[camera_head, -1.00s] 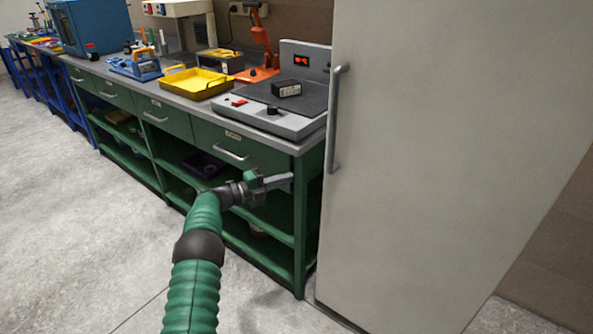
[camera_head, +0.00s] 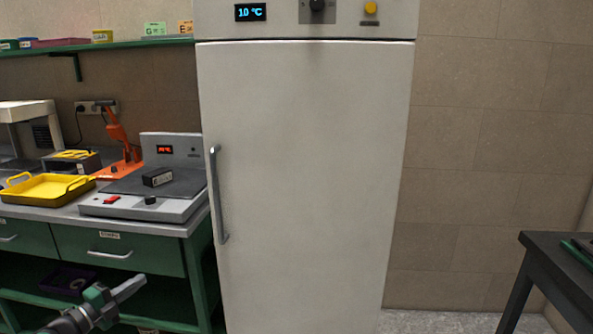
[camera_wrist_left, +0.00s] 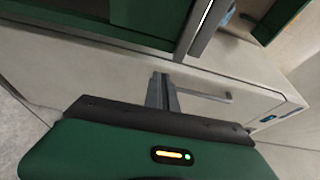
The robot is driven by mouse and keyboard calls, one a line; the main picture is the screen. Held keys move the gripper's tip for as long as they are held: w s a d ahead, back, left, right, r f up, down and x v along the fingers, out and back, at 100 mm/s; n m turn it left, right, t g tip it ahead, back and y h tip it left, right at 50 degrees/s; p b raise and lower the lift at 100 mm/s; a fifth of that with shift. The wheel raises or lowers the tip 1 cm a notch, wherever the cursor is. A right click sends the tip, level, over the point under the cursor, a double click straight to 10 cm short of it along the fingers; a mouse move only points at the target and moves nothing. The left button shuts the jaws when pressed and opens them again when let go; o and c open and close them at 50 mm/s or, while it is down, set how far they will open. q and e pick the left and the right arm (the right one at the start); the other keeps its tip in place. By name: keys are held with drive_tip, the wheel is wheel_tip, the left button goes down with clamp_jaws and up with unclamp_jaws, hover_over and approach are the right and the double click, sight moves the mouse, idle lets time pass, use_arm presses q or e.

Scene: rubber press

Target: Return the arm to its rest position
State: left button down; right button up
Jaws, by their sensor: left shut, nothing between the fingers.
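My left gripper (camera_head: 130,287) is at the lower left of the head view, in front of the green workbench (camera_head: 155,255). Its fingers are shut with nothing between them. In the left wrist view the shut fingers (camera_wrist_left: 162,90) point toward the pale cabinet (camera_wrist_left: 100,75). They look apart from everything. Only the end of my left arm shows in the head view. My right gripper is in neither view.
A tall pale cabinet (camera_head: 310,190) with a vertical handle (camera_head: 217,195) stands closed, its display reading 10 °C. On the bench are a press (camera_head: 160,207) with a dark block (camera_head: 157,177) and a yellow tray (camera_head: 45,190). A dark table (camera_head: 560,270) stands at the right.

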use_arm(q)
drive_tip(key=w+r+n+t+y, duration=0.2)
drive_tip(key=w+r+n+y, duration=0.1)
drive_tip(key=n+y, duration=0.5)
drive_tip(key=s+d+f+n+g, duration=0.5)
drive_tip(key=s+d, duration=0.3)
drive_tip(key=s, duration=0.5)
drive_tip(key=s+d+f+n+g, duration=0.55)
drive_tip(key=s+d, duration=0.25)
drive_tip(key=s, duration=0.5)
drive_tip(key=s+d+f+n+g, duration=0.5)
drive_tip(key=s+d, duration=0.3)
drive_tip(key=s, duration=0.4)
drive_tip(key=w+d+p+v, duration=0.1)
drive_tip(key=p+v, duration=1)
drive_tip(key=w+d+p+v, duration=0.1)
drive_tip(key=p+v, duration=1)
drive_tip(key=p, duration=0.1)
drive_tip(key=shift+w+r+y+p, duration=0.3)
drive_tip(key=shift+w+r, duration=0.05)
drive_tip(key=shift+r, duration=0.15)
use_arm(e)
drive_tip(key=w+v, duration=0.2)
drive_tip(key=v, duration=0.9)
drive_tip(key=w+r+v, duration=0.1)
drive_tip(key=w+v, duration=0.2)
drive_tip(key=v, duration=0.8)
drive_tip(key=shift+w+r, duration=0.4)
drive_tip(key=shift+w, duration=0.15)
